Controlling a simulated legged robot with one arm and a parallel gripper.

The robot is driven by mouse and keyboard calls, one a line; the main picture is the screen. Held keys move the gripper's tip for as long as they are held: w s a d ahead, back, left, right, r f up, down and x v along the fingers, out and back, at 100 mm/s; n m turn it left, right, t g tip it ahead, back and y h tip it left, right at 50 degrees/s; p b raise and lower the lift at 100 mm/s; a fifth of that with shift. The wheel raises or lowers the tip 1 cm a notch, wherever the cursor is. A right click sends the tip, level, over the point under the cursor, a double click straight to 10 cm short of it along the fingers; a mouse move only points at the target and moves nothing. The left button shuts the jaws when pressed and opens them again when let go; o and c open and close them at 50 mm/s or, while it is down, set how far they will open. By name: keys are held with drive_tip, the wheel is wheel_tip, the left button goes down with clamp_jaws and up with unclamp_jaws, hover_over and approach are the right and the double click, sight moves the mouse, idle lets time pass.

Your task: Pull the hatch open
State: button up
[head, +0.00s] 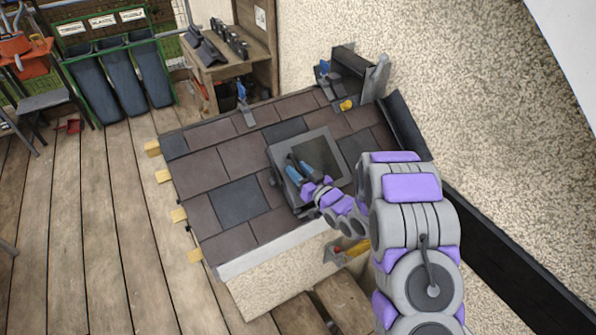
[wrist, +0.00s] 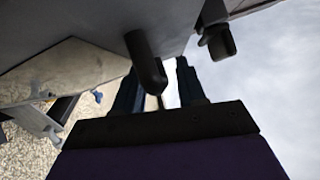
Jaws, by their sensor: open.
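The hatch (head: 342,163) is a grey-framed square with a dark pane, set in the tiled roof in the head view. Its lid looks flat or nearly so; I cannot tell whether it is slightly raised. My gripper (head: 298,168) is open over the hatch's left side, its dark fingers pointing away from my arm. In the wrist view a grey panel (wrist: 85,30), apparently part of the hatch, fills the upper left. A dark rounded handle-like peg (wrist: 147,62) overlaps the space between my fingers (wrist: 160,85); contact cannot be told. A second dark knob (wrist: 217,40) sits to its right.
Brown and dark tiles (head: 240,200) surround the hatch. Blue-handled tools (head: 243,92) stand near the roof's upper edge, with a yellow item (head: 346,105) nearby. A pebbled wall (head: 480,100) rises at the right. The plank deck (head: 95,220) at the left is mostly clear.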

drive_tip(key=shift+w+a, duration=0.15)
drive_tip(key=shift+w, duration=0.05)
clamp_jaws()
idle(0.3)
